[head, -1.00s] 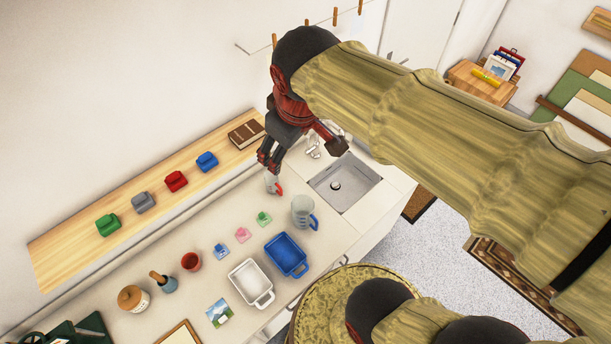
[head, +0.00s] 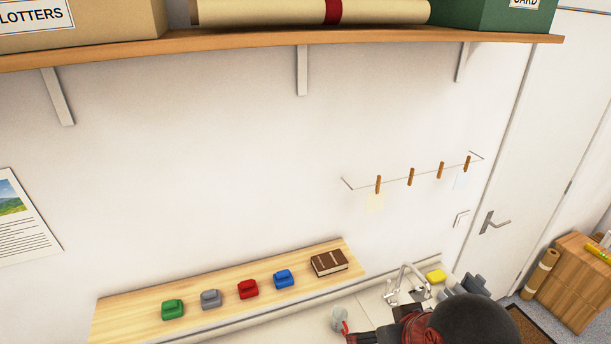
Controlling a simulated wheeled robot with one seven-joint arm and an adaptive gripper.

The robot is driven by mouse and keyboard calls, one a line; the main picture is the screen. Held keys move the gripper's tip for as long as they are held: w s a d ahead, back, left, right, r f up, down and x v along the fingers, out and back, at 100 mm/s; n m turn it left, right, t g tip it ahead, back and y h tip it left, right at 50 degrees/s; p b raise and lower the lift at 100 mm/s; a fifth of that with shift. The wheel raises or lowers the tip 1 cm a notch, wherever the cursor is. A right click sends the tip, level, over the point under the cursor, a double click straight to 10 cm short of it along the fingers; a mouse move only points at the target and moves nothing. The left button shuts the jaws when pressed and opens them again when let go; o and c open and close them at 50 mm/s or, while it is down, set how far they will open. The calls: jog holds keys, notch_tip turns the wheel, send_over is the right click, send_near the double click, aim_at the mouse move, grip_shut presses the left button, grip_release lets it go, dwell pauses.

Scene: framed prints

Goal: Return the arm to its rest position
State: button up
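My arm shows only at the bottom edge of the head view, with a black rounded joint and a red-and-black wrist. My gripper (head: 362,337) is dark and mostly cut off by the bottom edge, so its fingertips do not show clearly. Just left of it is a small clear cup (head: 338,316) with a red handle, on or over the counter by the wooden ledge. I cannot tell whether the gripper touches it.
A wooden ledge (head: 140,318) bears green, grey, red and blue blocks and a brown book (head: 329,263). A tap (head: 405,279) and a yellow sponge (head: 436,276) are near the arm. A loaded wall shelf (head: 270,47) spans the top. A peg line (head: 410,177) hangs at mid-right.

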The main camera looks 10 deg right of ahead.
notch_tip(320, 180, down, 25)
jog(key=b, duration=2.3)
jog(key=shift+r, duration=0.2)
